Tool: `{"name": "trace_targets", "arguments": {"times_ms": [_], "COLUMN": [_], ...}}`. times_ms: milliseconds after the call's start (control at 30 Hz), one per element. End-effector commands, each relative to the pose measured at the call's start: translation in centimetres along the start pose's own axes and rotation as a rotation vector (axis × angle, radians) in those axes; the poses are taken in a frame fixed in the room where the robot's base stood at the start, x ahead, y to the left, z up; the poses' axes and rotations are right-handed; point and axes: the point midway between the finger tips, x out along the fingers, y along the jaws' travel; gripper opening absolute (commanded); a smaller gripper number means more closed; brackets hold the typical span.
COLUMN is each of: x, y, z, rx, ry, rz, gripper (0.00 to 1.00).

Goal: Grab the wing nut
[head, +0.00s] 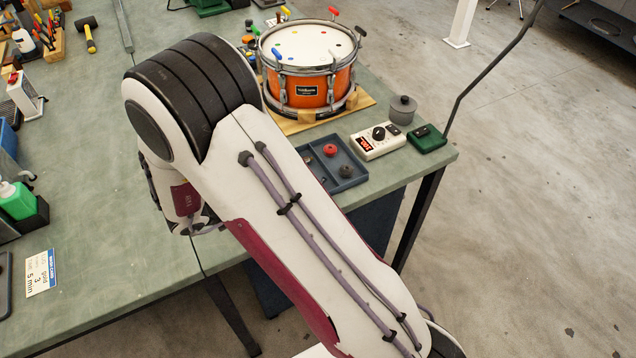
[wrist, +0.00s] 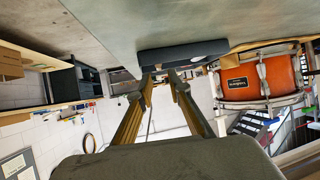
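A dark blue-grey divided tray (head: 352,184) lies near the bench's right end, partly hidden by my arm. In it are a small red round piece (head: 330,150) and a small dark piece (head: 346,171); I cannot tell whether either is the wing nut. In the wrist view, my gripper (wrist: 161,76) has two fingers apart with nothing between them. A dark low block (wrist: 185,53), possibly the tray's side, shows just beyond the fingertips. The head view does not show the fingertips, hidden by my arm.
An orange snare drum (head: 306,92) on a wooden base stands behind the tray; it shows in the wrist view (wrist: 258,82). A white box with red display (head: 378,141), a grey lidded pot (head: 402,109) and a green box (head: 427,138) stand right of the tray.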

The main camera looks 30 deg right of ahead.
Motion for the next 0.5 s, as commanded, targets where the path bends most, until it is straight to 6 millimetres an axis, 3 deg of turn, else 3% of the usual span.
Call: {"name": "trace_targets", "arguments": {"times_ms": [500], "x": [0.37], "y": [0.4], "z": [0.08], "rx": [-0.004], "ry": [0.01], "rz": [0.017], "gripper": [0.18]}}
